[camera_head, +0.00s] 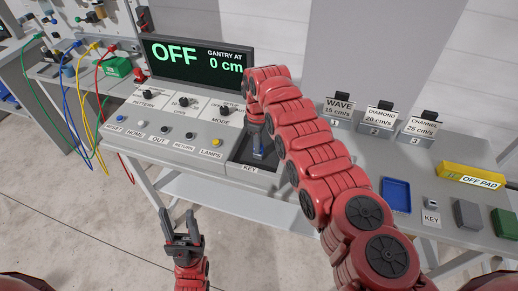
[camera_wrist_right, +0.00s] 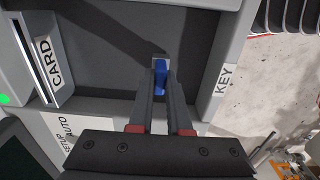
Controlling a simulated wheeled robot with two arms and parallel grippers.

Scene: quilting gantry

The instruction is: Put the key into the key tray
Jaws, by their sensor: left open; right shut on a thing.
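The blue key (camera_head: 257,149) is between the fingers of my right gripper (camera_head: 257,139), over a dark recess marked KEY in the console. In the right wrist view the key (camera_wrist_right: 160,77) is between the fingertips of the right gripper (camera_wrist_right: 160,88), with a small pale metal piece at its far end. I cannot tell whether the key is seated in the recess or above it. A blue tray (camera_head: 397,194) lies on the right bench beside a small block marked KEY (camera_head: 431,216). My left gripper (camera_head: 180,218) is open and empty, low in front of the console.
The console display (camera_head: 200,61) reads OFF, gantry at 0 cm. Buttons (camera_head: 165,128) line the console front. A card slot (camera_wrist_right: 36,58) is beside the recess. A yellow OFF PAD (camera_head: 470,176) and grey and green blocks stand right of the tray. Cables hang at left.

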